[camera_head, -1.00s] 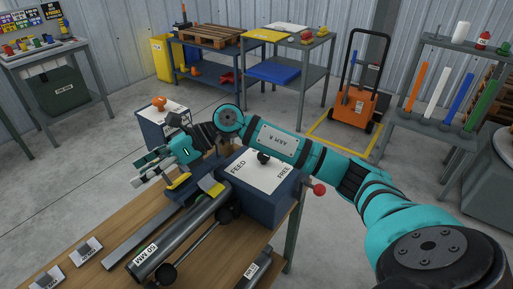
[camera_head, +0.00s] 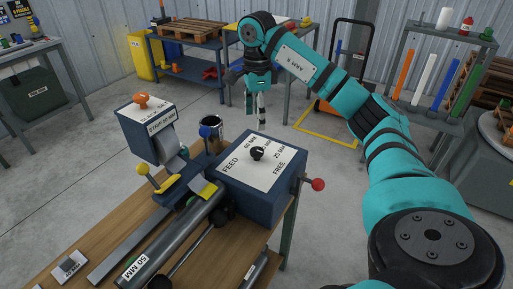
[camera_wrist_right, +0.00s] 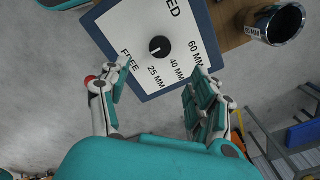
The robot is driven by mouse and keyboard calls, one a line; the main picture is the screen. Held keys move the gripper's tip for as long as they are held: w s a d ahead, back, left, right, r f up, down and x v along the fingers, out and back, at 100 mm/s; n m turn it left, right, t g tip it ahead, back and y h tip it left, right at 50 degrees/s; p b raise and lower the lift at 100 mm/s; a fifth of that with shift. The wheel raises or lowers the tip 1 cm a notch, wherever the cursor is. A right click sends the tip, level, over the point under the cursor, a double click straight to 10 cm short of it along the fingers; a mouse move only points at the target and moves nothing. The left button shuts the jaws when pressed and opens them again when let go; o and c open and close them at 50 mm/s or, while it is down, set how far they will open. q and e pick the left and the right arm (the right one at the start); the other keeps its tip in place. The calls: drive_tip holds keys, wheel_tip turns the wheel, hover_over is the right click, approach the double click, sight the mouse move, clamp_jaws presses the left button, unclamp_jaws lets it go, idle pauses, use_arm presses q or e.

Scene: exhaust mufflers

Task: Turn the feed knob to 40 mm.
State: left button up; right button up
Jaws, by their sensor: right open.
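The black feed knob (camera_head: 258,153) stands on the white dial plate on top of the blue feed box (camera_head: 262,202). In the right wrist view the knob (camera_wrist_right: 159,47) has a white mark that seems to point toward FREE. My right gripper (camera_head: 257,118) is open and empty, fingers pointing down, above and beyond the box. In the right wrist view its fingers (camera_wrist_right: 158,72) are spread, with the knob ahead between them, apart from both. My left gripper is out of view.
A red-ended lever (camera_head: 317,184) sticks out from the box's right side. A steel cup (camera_head: 211,128) stands behind the box. A blue unit with an orange knob (camera_head: 141,99), a yellow-handled lever (camera_head: 143,169) and a 50 MM tube (camera_head: 165,245) are to its left.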

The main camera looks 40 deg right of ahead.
sight(257, 150)
wheel_tip(257, 150, down, 12)
drive_tip(key=shift+r+p, duration=0.15)
drive_tip(key=shift+p, duration=0.3)
drive_tip(key=shift+c, duration=0.4)
drive_tip(key=c, duration=1.1)
